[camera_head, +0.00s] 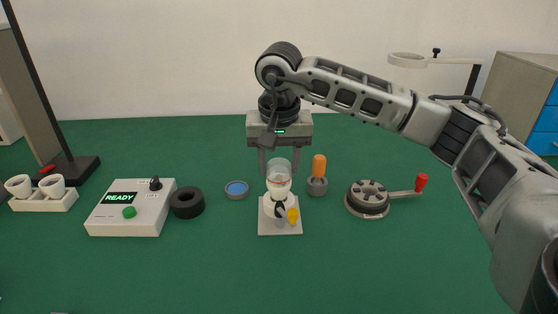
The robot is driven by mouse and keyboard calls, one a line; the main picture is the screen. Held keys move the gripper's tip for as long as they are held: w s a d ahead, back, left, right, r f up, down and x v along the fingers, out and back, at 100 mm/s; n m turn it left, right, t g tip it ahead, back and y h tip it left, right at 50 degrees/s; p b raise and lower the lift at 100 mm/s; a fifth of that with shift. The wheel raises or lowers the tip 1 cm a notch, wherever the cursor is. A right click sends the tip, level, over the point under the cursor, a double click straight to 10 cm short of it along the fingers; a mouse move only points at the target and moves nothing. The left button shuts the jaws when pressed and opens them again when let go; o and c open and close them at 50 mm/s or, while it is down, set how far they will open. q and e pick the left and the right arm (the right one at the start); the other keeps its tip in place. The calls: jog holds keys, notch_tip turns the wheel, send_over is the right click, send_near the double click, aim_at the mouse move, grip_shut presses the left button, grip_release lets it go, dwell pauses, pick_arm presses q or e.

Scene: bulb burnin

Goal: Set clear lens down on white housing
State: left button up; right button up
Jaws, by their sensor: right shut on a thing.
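My right gripper (280,160) comes down from above at the middle of the table, with its two fingers on either side of the clear lens (279,168). It is shut on the lens. The lens is a clear cup shape with an orange-tinted band near its lower part. The white housing (270,206) stands upright on a pale square base directly below the lens, with a black and yellow lever at its front. The lens appears in line with the housing's top; whether they touch I cannot tell. My left gripper is not in view.
A white READY box (120,222), black ring (187,203) and blue disc (237,189) stand left of the housing. An orange-handled tool (318,172) stands close on the right, then a crank wheel (367,199). White cups (52,186) sit far left. The front table is clear.

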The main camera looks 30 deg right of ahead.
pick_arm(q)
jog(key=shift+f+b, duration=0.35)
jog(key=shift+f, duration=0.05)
pick_arm(e)
jog(key=shift+f, duration=0.6)
jog(key=o, duration=1)
jog(key=shift+r, duration=0.45)
pick_arm(q)
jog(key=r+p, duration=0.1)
jog(key=p, duration=0.1)
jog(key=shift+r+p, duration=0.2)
jog(key=shift+p, duration=0.15)
pick_arm(e)
notch_tip(320, 180, up, 15)
jog(key=s+a, duration=0.1)
jog(key=s, duration=0.1)
